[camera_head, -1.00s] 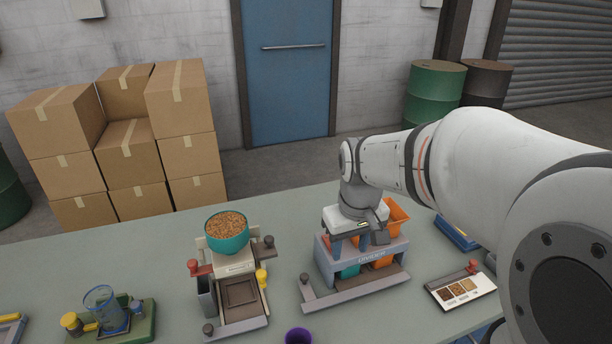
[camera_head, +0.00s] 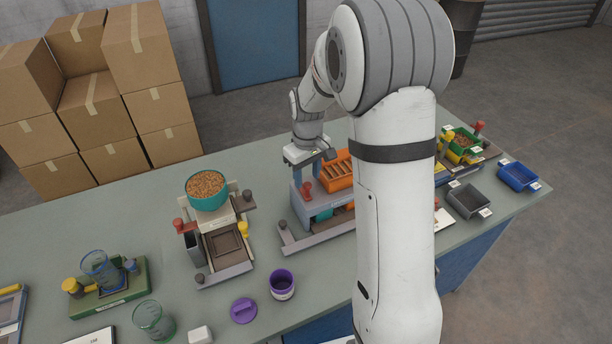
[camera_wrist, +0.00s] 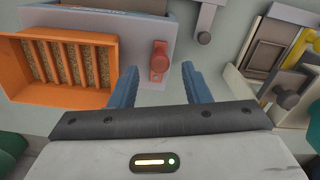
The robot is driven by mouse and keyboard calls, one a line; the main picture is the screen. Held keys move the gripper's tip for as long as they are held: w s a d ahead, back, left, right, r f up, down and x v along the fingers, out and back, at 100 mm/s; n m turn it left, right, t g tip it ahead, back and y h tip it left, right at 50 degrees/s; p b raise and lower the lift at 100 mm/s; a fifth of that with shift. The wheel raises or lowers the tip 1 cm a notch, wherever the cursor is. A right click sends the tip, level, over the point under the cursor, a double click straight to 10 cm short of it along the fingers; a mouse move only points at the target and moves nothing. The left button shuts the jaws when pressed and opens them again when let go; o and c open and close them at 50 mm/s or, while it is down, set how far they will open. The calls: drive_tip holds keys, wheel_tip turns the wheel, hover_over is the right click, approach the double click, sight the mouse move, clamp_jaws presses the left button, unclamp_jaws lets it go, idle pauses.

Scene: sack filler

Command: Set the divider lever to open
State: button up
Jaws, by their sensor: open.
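The divider (camera_head: 301,206) is a grey frame on the bench with an orange slotted hopper (camera_head: 337,176) on top. In the wrist view the hopper (camera_wrist: 62,68) is at the left, with grain between its slats. A red lever with a round knob (camera_wrist: 160,62) is on the end of the divider's grey body (camera_wrist: 120,22). My gripper (camera_wrist: 161,78) is open, with its blue fingers on either side of the lever's line and the lever just beyond the tips, apparently untouched.
The scale with a teal bowl of grain (camera_head: 208,203) stands left of the divider. A purple cup (camera_head: 282,286) and purple lid (camera_head: 243,311) are in front. Grey (camera_head: 468,202) and blue (camera_head: 518,177) trays are at the right. My arm hides the divider's right part.

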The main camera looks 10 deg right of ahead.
drive_tip(key=shift+f, duration=0.85)
drive_tip(key=shift+c, duration=0.4)
